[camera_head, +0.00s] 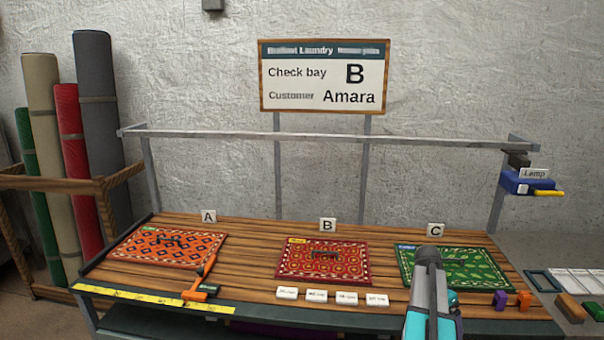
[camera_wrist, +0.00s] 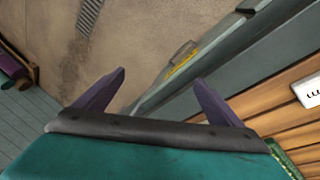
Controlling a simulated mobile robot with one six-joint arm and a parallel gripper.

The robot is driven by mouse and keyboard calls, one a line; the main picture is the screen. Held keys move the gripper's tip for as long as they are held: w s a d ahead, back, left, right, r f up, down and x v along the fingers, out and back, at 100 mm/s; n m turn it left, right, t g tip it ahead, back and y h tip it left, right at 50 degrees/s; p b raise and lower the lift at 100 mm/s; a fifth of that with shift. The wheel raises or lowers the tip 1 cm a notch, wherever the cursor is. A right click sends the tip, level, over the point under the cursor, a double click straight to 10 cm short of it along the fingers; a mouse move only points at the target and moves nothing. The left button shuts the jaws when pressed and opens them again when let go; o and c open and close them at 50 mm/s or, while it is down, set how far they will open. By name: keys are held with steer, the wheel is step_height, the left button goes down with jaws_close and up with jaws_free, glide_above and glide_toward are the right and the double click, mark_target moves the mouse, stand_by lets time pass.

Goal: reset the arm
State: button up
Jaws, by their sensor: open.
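My arm shows at the lower right of the head view, in front of the table and partly over the green rug. My gripper (camera_wrist: 155,95) shows in the wrist view with its two dark fingers wide apart and nothing between them. Beyond the fingers are the table's front edge and the floor. In the head view the fingers cannot be made out clearly.
The slatted table (camera_head: 255,240) holds an orange rug (camera_head: 150,250), a red rug (camera_head: 345,265) and a green rug (camera_head: 475,270). An orange-handled tool (camera_head: 201,290) and several white labelled tiles (camera_head: 317,296) lie near the front. A sign (camera_head: 324,78) reads bay B, Amara.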

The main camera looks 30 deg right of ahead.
steer(key=w+a+f+n+y, duration=0.15)
steer(key=a+f+n, duration=0.35)
steer(key=a+f, duration=0.75)
steer(key=w+a+f+n, duration=0.35)
steer(key=a+f, duration=0.55)
steer(key=a, duration=0.7)
steer(key=s+a+f+n+g, duration=0.1)
steer(key=s+a+f+n, duration=0.2)
steer(key=s+a+f, duration=0.4)
steer(key=s+a+f+n, duration=0.25)
steer(key=s+a, duration=0.25)
steer(key=a, duration=0.4)
steer(key=s+a+f+n+g, duration=0.1)
steer(key=s+a+f+n, duration=0.3)
steer(key=s+a, duration=0.3)
step_height(320, 180, down, 9)
steer(key=a+b, duration=0.1)
steer(key=b, duration=0.9)
steer(key=shift+w+a+g, duration=0.15)
steer(key=shift+w+g, duration=0.15)
steer(key=shift+w, duration=0.1)
